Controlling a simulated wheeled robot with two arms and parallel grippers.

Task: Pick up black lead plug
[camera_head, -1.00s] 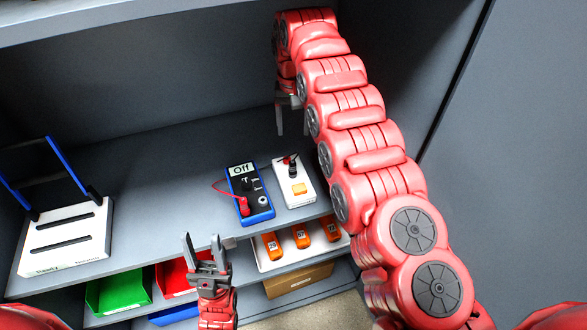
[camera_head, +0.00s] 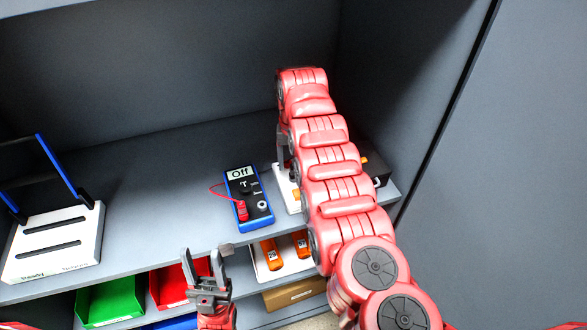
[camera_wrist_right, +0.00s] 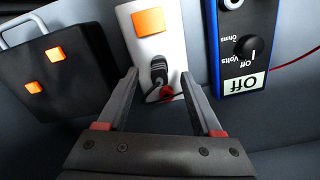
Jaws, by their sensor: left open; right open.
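The black lead plug (camera_wrist_right: 158,70) stands on a white block with an orange square (camera_wrist_right: 152,40), with a small red part (camera_wrist_right: 166,92) at its near side. My right gripper (camera_wrist_right: 159,76) is open, with its fingers on either side of the plug in the right wrist view; I cannot tell whether they touch it. In the head view my right arm hides the plug and most of the white block (camera_head: 284,192). My left gripper (camera_head: 203,262) is open and empty, low in front of the shelf edge.
A blue meter (camera_head: 248,200) reading "Off", with a red lead plug (camera_head: 242,211), lies left of the block. A black case (camera_head: 380,172) is at the right. A white stand (camera_head: 55,240) is at the left. Green (camera_head: 110,303) and red bins sit below.

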